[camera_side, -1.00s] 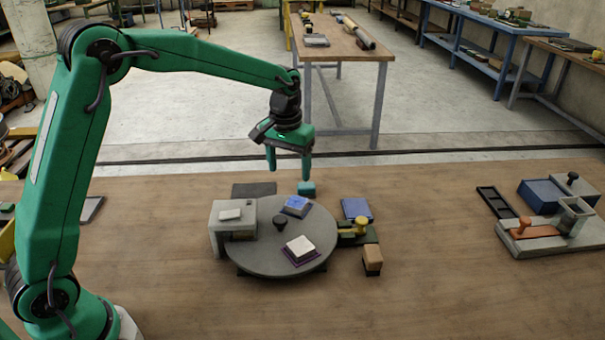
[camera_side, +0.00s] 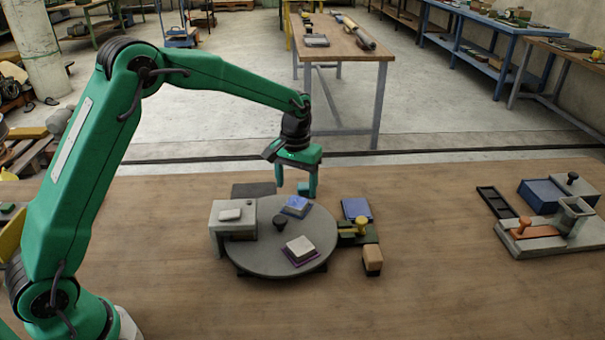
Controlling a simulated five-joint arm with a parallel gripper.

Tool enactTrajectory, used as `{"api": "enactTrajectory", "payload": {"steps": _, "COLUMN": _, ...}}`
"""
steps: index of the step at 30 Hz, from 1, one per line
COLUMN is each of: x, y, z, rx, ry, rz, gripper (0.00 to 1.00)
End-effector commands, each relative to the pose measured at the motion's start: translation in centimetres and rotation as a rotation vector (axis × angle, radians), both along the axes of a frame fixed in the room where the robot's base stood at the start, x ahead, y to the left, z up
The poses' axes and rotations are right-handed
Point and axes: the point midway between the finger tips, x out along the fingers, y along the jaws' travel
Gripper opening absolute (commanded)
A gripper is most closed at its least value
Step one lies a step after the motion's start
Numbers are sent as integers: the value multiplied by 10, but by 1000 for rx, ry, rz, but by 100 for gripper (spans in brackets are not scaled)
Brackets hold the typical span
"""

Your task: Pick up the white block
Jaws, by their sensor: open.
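A white block (camera_side: 300,246) sits on a dark purple pad (camera_side: 287,257) on the front right part of a round grey turntable (camera_side: 258,262). My gripper (camera_side: 296,189) is open, with its fingers pointing down, behind the turntable and well apart from the white block. A small teal block (camera_side: 303,189) shows by the right fingertip; I cannot tell whether it stands between the fingers. A blue block (camera_side: 296,203) sits at the back of the turntable. Another flat whitish piece (camera_side: 230,215) lies on a grey housing (camera_side: 219,240) at the turntable's left.
A dark knob (camera_side: 279,222) stands up at the turntable's middle. Right of it are a blue pad (camera_side: 357,208), a yellow knob (camera_side: 361,223) and a tan block (camera_side: 373,260). A grey fixture (camera_side: 540,245) stands far right. The bench's front is clear.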

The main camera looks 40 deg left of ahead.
Motion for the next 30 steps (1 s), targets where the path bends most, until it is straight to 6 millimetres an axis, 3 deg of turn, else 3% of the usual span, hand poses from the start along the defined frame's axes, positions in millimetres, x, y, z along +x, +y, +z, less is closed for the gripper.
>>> {"api": "enactTrajectory", "payload": {"steps": 5, "x": 0, "y": 0, "z": -6, "rx": 0, "ry": 2, "rz": 0, "gripper": 69}}
{"api": "enactTrajectory", "payload": {"steps": 18, "x": 1, "y": 0, "z": -49, "rx": 0, "ry": 2, "rz": 0, "gripper": 69}}
{"api": "enactTrajectory", "payload": {"steps": 30, "x": 1, "y": 0, "z": -52, "rx": 0, "ry": 0, "rz": 0, "gripper": 69}}
